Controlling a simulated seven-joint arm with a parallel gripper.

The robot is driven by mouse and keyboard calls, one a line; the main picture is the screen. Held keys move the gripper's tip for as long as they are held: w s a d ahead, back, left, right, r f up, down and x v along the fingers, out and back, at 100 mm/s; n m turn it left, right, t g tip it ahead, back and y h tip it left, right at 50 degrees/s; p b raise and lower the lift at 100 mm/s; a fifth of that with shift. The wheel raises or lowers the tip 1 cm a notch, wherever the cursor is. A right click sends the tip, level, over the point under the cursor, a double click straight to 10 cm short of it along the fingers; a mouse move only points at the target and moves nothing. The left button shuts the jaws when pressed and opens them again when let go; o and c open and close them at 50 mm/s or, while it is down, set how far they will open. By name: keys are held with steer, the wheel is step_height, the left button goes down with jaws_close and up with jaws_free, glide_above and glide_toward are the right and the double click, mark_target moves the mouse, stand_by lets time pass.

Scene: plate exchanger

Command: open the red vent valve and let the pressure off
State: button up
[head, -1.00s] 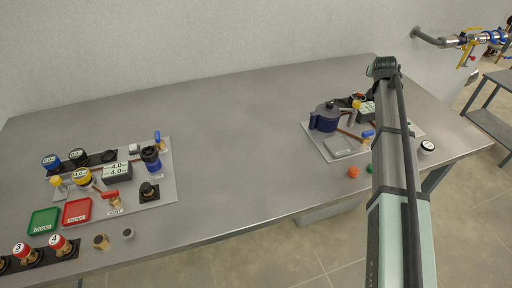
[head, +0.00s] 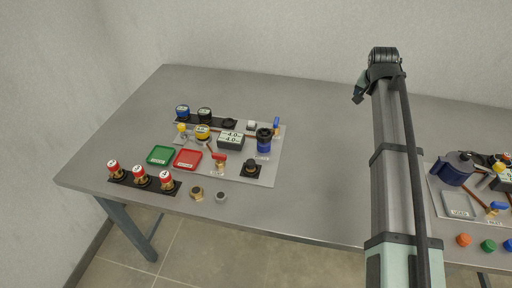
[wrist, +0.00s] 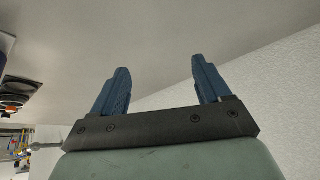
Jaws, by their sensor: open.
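The red vent valve (head: 220,160) stands at the front edge of the left panel (head: 262,175), beside the red tray, with a white label below it. A gauge block (head: 231,138) behind it shows two readings that look like 4.0. My gripper (wrist: 160,85) shows in the wrist view with its two blue fingers apart and nothing between them. It points toward bare wall and ceiling, away from the valve. In the head view my arm rises at the right, well apart from the left panel, and the fingers cannot be made out.
A green tray (head: 160,155) and a red tray (head: 187,160) lie left of the valve. Red-capped fittings (head: 139,175) stand in a black rack at the front left. A second panel with a dark blue pot (head: 453,168) is at the right. The table between is clear.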

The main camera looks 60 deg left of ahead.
steer(key=s+a+r+n+g, duration=0.1)
steer(key=s+a, duration=0.3)
steer(key=s, duration=0.3)
steer(key=s+a+g, duration=0.1)
steer(key=s+a, duration=0.2)
steer(key=s, duration=0.3)
step_height(320, 180, up, 3)
steer(key=n+g+h, duration=0.3)
steer(key=n, duration=0.1)
glide_above(220, 160)
steer(key=a, duration=0.1)
steer(key=f, duration=1.3)
steer(key=shift+w+a, duration=0.15)
steer(key=shift+w, duration=0.1)
steer(key=c, duration=1)
steer(key=shift+c, duration=0.2)
